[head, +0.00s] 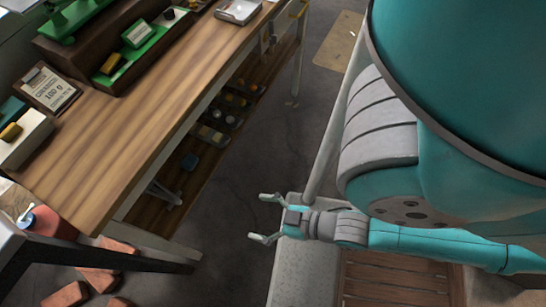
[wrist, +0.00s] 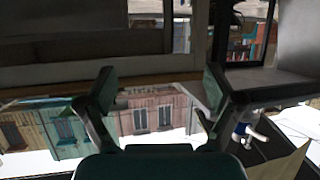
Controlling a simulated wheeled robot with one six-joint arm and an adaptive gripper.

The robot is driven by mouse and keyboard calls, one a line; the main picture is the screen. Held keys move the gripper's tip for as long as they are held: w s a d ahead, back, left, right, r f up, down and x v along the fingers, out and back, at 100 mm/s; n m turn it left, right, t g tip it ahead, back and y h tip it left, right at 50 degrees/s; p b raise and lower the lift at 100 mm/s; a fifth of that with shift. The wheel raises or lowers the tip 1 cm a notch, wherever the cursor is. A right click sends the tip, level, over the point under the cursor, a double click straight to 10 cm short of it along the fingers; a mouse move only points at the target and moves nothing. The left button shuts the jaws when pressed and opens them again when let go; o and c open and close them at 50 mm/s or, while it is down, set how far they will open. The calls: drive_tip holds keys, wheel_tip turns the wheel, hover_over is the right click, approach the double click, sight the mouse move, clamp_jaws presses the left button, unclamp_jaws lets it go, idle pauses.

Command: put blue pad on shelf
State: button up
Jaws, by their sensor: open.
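I cannot make out the blue pad in the wrist view.
The wooden workbench (head: 130,120) carries a green-lined tray, a scale and a sign reading 100 g. Several dark round items (head: 212,137) sit farther back on the lower shelf. Bricks (head: 98,279) lie on the floor at lower left. Grey floor (head: 235,190) between bench and arm is clear.

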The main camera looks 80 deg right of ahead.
drive_tip(key=s+a+r+t+y, duration=0.1)
drive_tip(key=s+r, duration=0.2)
drive_tip(key=r, duration=0.4)
drive_tip(key=shift+s+n, duration=0.15)
drive_tip(key=shift+n, duration=0.15)
idle(0.8)
